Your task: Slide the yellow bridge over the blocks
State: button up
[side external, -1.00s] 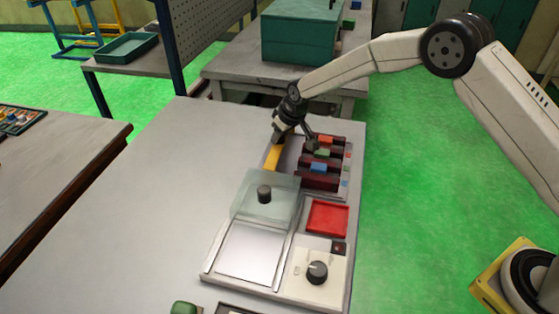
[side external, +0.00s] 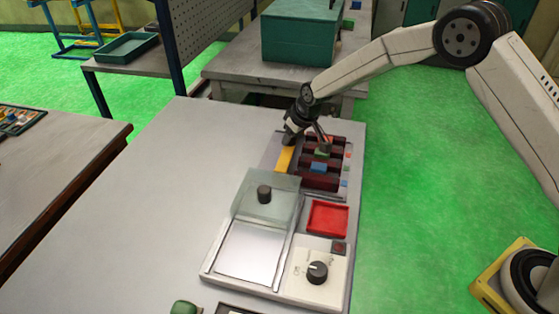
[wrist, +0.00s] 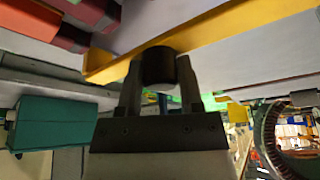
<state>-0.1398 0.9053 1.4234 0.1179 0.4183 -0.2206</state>
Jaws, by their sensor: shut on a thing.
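The yellow bridge (side external: 284,160) is a long flat bar just left of the dark red slotted holder (side external: 319,183). Small coloured blocks sit in the holder, among them a green block (side external: 321,154) and a blue block (side external: 318,168). My gripper (side external: 290,141) is over the far end of the bridge. In the wrist view, my gripper (wrist: 158,82) is shut on the dark round knob (wrist: 158,64) of the bridge (wrist: 225,35). The holder (wrist: 55,28) shows there at upper left, apart from the bridge. My gripper hides part of the bridge in the side view.
A clear cover with a black knob (side external: 264,194) stands nearer the camera, close to the bridge's near end. A red tray (side external: 328,218) and a dial panel (side external: 317,272) lie in front of the holder. The table (side external: 160,210) to the left is clear.

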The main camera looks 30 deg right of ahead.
jog(key=shift+s+d, duration=3.1)
jog(key=shift+d, duration=0.05)
jog(key=o, duration=0.9)
jog(key=shift+r, duration=0.15)
jog(key=shift+r, duration=2.85)
jog(key=shift+s, duration=0.1)
jog(key=s+d+m, duration=0.1)
jog(key=s, duration=0.7)
jog(key=s+d+r+m+g, duration=0.1)
jog(key=s, duration=0.7)
jog(key=s+d+m+h, duration=0.1)
jog(key=s, duration=0.8)
jog(key=shift+s+r+g, duration=0.1)
jog(key=shift+r+g, duration=0.3)
